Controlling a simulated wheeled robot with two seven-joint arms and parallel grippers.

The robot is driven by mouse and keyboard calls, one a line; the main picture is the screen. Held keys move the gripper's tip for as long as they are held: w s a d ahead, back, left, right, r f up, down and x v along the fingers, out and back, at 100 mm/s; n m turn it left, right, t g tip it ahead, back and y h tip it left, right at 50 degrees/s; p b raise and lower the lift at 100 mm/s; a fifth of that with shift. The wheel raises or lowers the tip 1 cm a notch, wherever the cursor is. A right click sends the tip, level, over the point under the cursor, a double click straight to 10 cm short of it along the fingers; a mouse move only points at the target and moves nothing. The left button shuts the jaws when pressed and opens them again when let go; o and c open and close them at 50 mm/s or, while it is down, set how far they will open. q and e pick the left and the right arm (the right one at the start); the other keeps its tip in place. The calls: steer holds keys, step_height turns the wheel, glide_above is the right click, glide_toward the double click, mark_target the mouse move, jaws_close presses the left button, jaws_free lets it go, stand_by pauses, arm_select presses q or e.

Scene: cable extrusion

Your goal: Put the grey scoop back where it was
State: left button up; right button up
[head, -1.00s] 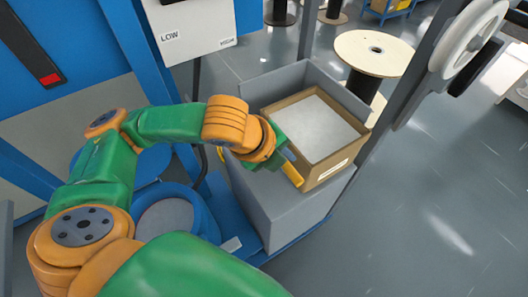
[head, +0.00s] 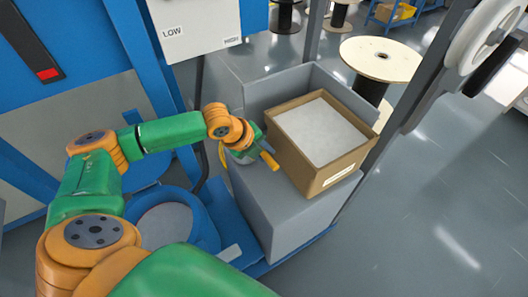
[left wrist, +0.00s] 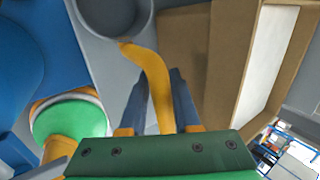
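The grey scoop shows in the left wrist view as a round grey cup (left wrist: 113,14) with a curved yellow handle (left wrist: 158,85). The handle runs between the two fingers of my left gripper (left wrist: 160,95), which look shut on it. In the head view the yellow handle (head: 271,161) sticks out on the right of my left gripper (head: 258,150). The cup is mostly hidden there by the gripper. The gripper is over the left part of the grey stand, left of the carton. Whether the scoop touches the stand is unclear. My right gripper is not in view.
An open carton (head: 305,180) with pale contents sits on the grey stand (head: 272,220). A round blue container (head: 203,232) stands left of it. A small yellow curved piece (head: 222,153) shows beside the stand. A blue machine frame and a post flank the stand.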

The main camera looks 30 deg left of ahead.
arm_select(q)
steer(key=shift+o, duration=1.1)
steer(key=p+v, duration=0.2)
steer(key=v, duration=1)
steer(key=shift+p, duration=0.3)
